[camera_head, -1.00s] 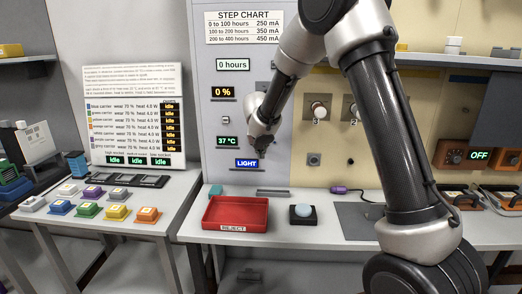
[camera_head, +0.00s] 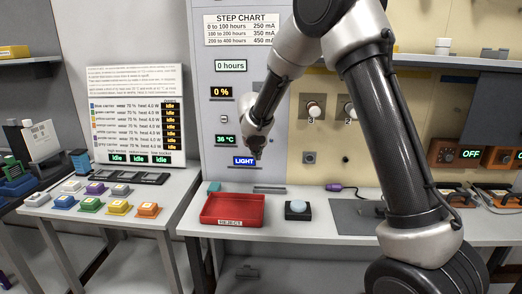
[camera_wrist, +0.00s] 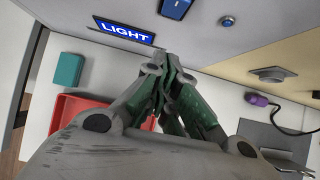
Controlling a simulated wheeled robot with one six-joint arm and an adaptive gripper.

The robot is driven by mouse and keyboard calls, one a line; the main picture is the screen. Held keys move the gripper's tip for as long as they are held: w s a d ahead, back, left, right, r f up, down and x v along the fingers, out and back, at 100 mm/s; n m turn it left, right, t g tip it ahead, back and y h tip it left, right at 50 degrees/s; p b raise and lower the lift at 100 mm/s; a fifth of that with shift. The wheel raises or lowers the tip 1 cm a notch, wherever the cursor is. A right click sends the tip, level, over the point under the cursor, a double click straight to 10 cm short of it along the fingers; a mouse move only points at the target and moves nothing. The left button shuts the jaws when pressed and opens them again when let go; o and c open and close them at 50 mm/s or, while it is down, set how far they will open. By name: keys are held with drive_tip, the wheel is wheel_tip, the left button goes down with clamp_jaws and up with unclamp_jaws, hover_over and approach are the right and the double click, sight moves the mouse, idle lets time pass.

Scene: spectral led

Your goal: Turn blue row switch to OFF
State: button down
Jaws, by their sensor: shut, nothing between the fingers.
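A blue rocker switch (camera_wrist: 176,8) with a white mark is set in the grey panel at the top edge of the wrist view, partly cut off. I cannot tell from these frames whether it is the blue row switch. My gripper (camera_head: 255,155) is shut and empty, in front of the grey panel near the blue LIGHT sign (camera_head: 244,161). In the wrist view its fingertips (camera_wrist: 170,62) lie below the rocker and to the right of the LIGHT sign (camera_wrist: 124,32). Whether they touch the panel is unclear.
A red reject tray (camera_head: 233,222) and a black box with a pale blue dome (camera_head: 298,208) stand on the bench below my gripper. A carrier status board (camera_head: 135,115) stands at left, with coloured blocks in front. A small round blue button (camera_wrist: 227,21) sits right of the rocker.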

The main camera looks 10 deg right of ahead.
drive_tip(key=s+a+r, duration=0.2)
drive_tip(key=s+r, duration=0.3)
drive_tip(key=s, duration=0.3)
drive_tip(key=shift+a+r, duration=0.25)
drive_tip(key=shift+a, duration=0.05)
drive_tip(key=s+d+m+g+h, duration=0.1)
drive_tip(key=s+d+m+g, duration=0.1)
drive_tip(key=s+d+m, duration=0.55)
drive_tip(key=s+d+m+g, duration=0.2)
drive_tip(key=s+d+m, duration=0.2)
drive_tip(key=s+m, duration=0.6)
drive_tip(key=s+d+r+m+t+y, duration=0.1)
drive_tip(key=s+d+r+m, duration=0.3)
drive_tip(key=s+m, duration=0.3)
drive_tip(key=s+d+r+m+y, duration=0.2)
drive_tip(key=s+m, duration=0.6)
drive_tip(key=s, duration=0.4)
wheel_tip(320, 180, up, 2)
drive_tip(key=shift+d+r+t, duration=0.1)
drive_tip(key=shift+d+t, duration=0.3)
drive_tip(key=shift+d, duration=0.45)
